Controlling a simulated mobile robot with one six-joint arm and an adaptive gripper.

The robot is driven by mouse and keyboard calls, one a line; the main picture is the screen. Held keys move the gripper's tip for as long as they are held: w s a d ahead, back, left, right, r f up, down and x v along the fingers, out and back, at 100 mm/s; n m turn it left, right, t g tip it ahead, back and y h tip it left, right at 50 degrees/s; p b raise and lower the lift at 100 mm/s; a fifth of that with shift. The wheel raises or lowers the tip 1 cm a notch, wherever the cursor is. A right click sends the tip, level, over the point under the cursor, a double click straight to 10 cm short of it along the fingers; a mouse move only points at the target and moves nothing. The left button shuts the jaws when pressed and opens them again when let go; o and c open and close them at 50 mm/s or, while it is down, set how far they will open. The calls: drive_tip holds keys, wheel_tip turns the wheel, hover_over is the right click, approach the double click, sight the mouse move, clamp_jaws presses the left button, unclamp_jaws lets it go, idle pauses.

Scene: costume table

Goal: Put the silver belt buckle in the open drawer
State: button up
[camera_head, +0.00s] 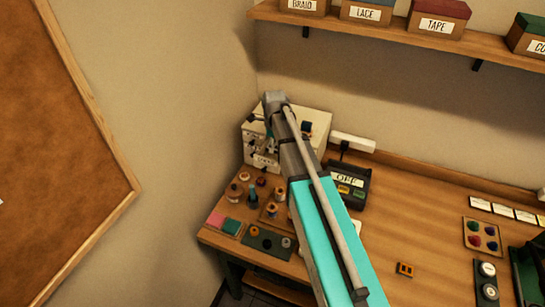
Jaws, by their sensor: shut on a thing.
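I cannot see the silver belt buckle in this view. I cannot make out an open drawer for certain. A pale wooden board or drawer edge (268,287) shows low under the left front of the table, and I cannot tell which it is. The wooden table (395,235) is partly hidden behind my arm.
Spools (235,193) and fabric swatches (231,226) crowd the left end. A dark OFF box (347,183) stands right of my arm. Labelled boxes (437,22) line the shelf (400,38). The table's right middle is mostly clear.

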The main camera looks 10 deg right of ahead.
drive_tip(key=b, duration=0.5)
hover_over(273, 157)
drive_tip(key=shift+s+f, duration=0.2)
drive_tip(key=shift+f, duration=1.05)
drive_tip(key=shift+s+f, duration=0.15)
drive_tip(key=shift+f, duration=1.1)
drive_tip(key=shift+f, duration=0.1)
drive_tip(key=shift+w+f+b, duration=0.35)
drive_tip(key=shift+w+f, duration=0.05)
drive_tip(key=shift+f, duration=0.1)
drive_tip(key=shift+f+b, duration=1.4)
drive_tip(key=shift+f, duration=0.15)
drive_tip(key=o, duration=0.9)
drive_tip(key=shift+c, duration=0.2)
wheel_tip(273, 157, up, 12)
drive_tip(key=p, duration=1.2)
drive_tip(key=shift+r, duration=0.2)
